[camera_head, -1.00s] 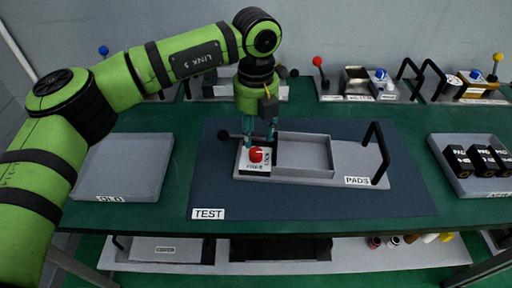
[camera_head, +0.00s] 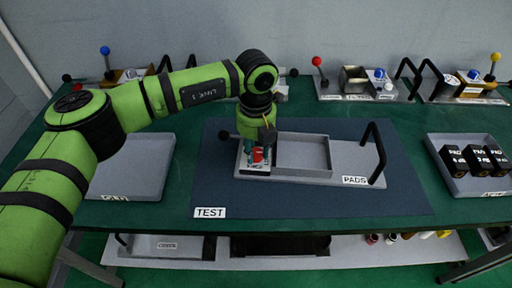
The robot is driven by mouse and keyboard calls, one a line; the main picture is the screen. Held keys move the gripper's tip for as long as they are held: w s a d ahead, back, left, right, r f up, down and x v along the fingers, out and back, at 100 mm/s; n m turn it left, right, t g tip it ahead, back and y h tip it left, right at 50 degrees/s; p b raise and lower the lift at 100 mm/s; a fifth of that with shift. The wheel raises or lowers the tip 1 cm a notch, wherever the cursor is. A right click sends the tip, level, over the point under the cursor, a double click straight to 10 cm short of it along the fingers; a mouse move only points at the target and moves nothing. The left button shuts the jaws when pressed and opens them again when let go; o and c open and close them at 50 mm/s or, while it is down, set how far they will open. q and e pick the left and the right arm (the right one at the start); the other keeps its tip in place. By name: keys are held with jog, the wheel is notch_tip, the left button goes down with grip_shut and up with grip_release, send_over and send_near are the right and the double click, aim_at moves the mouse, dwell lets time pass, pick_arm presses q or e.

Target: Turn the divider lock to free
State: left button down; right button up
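The divider lock is a red knob (camera_head: 258,155) on a white labelled plate at the left end of the grey PADS tray (camera_head: 347,163). The tray lies on the dark TEST mat (camera_head: 300,202). My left gripper (camera_head: 258,153) points down over the knob, with its teal fingers at the knob's sides. The fingers and the gripper body hide much of the knob and its label. I cannot tell whether the fingers press on it. My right gripper is out of view.
A black-knobbed lever (camera_head: 226,135) and a tall black handle (camera_head: 374,150) stand at the tray's two ends. A grey tray (camera_head: 135,165) is at the left, and another with black PAD blocks (camera_head: 468,160) is at the right. Several fixtures line the back.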

pick_arm(q)
jog(key=shift+f+m+b, duration=0.2)
jog(key=shift+m+b, duration=0.4)
jog(key=shift+b, duration=0.35)
jog(key=m+b, duration=0.3)
jog(key=shift+b, duration=0.4)
jog(key=m+b, duration=0.2)
jog(key=m, duration=0.2)
jog(key=shift+b, duration=0.35)
jog(key=m+b, duration=0.2)
jog(key=m, duration=0.2)
jog(key=shift+r+m, duration=0.1)
jog(key=shift+m, duration=0.2)
jog(key=m+b, duration=0.1)
jog(key=m, duration=0.4)
jog(key=shift+r, duration=0.1)
jog(key=c, duration=1.2)
grip_release()
